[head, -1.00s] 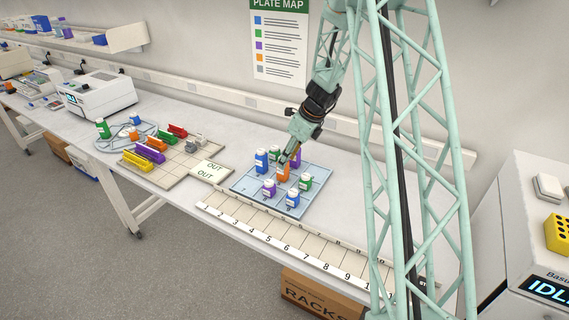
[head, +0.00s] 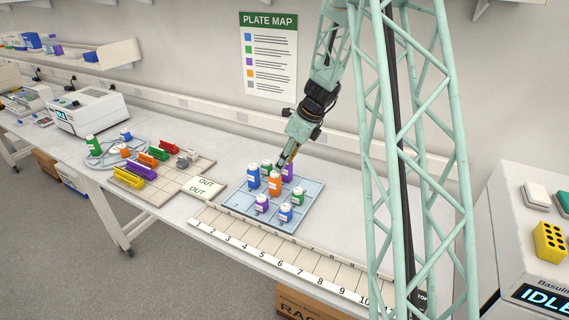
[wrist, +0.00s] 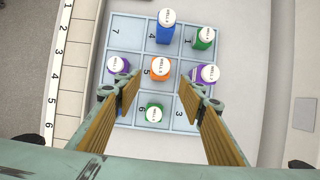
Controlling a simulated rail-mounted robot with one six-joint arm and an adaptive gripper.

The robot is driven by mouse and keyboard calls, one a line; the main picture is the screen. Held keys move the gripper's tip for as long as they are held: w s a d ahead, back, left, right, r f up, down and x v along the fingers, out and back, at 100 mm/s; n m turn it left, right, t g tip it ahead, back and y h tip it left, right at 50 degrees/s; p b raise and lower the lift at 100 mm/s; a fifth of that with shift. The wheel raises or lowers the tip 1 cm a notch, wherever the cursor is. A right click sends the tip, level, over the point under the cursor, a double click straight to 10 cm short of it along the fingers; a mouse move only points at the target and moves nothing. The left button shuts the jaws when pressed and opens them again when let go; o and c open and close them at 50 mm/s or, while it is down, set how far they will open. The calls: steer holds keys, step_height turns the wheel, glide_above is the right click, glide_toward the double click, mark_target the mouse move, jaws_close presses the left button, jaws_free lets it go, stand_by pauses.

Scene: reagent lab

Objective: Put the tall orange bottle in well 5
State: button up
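The tall orange bottle (head: 275,184) stands upright in the middle cell of the blue plate (head: 232,203). In the wrist view the orange bottle (wrist: 161,69) has a white lid and stands beside the number 5, in that cell. My gripper (head: 284,160) is above and behind the bottle in the head view. In the wrist view my gripper (wrist: 158,98) has its fingers wide apart with nothing between them, and the bottle is beyond the fingertips, apart from them.
Around it in other cells stand a tall blue bottle (wrist: 165,27), a green bottle (wrist: 203,38), purple bottles (wrist: 118,65) (wrist: 208,73) and another green bottle (wrist: 155,112). A short blue bottle (head: 285,213) is at the near corner. A numbered rack strip (head: 280,258) runs along the front.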

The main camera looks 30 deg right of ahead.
steer(key=shift+r, duration=0.1)
stand_by(0.3)
steer(key=s+a+r+n, duration=0.7)
steer(key=s+a+r, duration=0.25)
steer(key=r, duration=0.25)
steer(key=s+a+r+n, duration=0.7)
steer(key=s+a+r, duration=0.25)
steer(key=r, duration=0.25)
steer(key=s+a+r+n, duration=0.2)
steer(key=s+n, duration=0.3)
steer(key=s, duration=0.5)
steer(key=s+a+r+n+h, duration=0.1)
steer(key=s+n, duration=0.4)
steer(key=s, duration=0.6)
steer(key=s+a+r+n+h, duration=0.1)
steer(key=s+a+r+n, duration=0.2)
steer(key=s, duration=0.8)
steer(key=n, duration=0.2)
steer(key=shift+a+r+n, duration=0.25)
steer(key=shift+a+n, duration=0.05)
steer(key=shift+a, duration=0.1)
